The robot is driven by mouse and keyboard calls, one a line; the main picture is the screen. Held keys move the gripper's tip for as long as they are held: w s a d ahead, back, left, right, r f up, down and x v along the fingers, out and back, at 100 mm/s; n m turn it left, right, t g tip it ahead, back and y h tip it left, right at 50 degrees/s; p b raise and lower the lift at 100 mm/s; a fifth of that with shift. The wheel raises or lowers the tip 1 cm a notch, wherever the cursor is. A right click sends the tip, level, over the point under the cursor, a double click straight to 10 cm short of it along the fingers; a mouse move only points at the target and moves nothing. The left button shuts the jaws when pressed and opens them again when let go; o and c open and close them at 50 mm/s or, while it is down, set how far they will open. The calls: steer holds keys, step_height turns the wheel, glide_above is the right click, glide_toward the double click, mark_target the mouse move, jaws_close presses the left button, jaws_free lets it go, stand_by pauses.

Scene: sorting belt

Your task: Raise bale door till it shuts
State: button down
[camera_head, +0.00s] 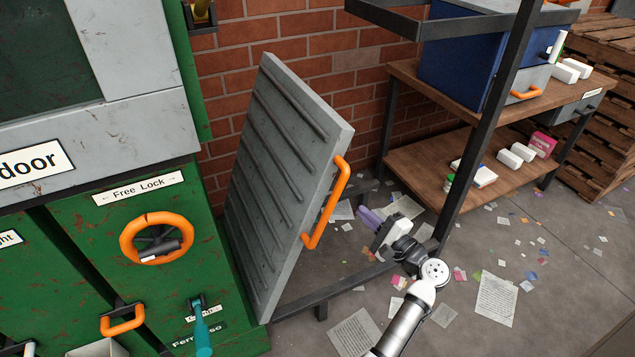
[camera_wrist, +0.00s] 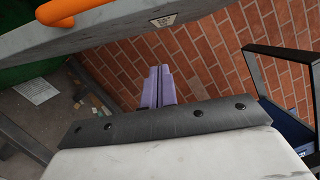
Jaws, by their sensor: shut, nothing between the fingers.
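The bale door (camera_head: 275,185) is a grey ribbed metal panel standing open at the right side of the green machine (camera_head: 180,215), tilted. An orange handle (camera_head: 327,203) is fixed on its right edge. My gripper (camera_head: 368,217) is to the right of the handle, apart from it, with its purple fingers together and empty. In the wrist view the purple fingers (camera_wrist: 158,86) are shut against a brick background. The door (camera_wrist: 130,38) crosses the top of that view, with the orange handle (camera_wrist: 62,12) at the upper left.
An orange wheel (camera_head: 156,238) sits under a "Free Lock" label on the machine. A dark low frame (camera_head: 345,285) lies beneath the door. Paper scraps litter the floor.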

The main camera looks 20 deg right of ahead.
steer(key=w+a+r+p, duration=0.2)
steer(key=w+a, duration=0.4)
steer(key=w, duration=0.3)
steer(key=shift+w+r+p, duration=0.15)
steer(key=shift+r+p, duration=0.1)
steer(key=shift+p, duration=0.65)
steer(key=shift+a, duration=0.15)
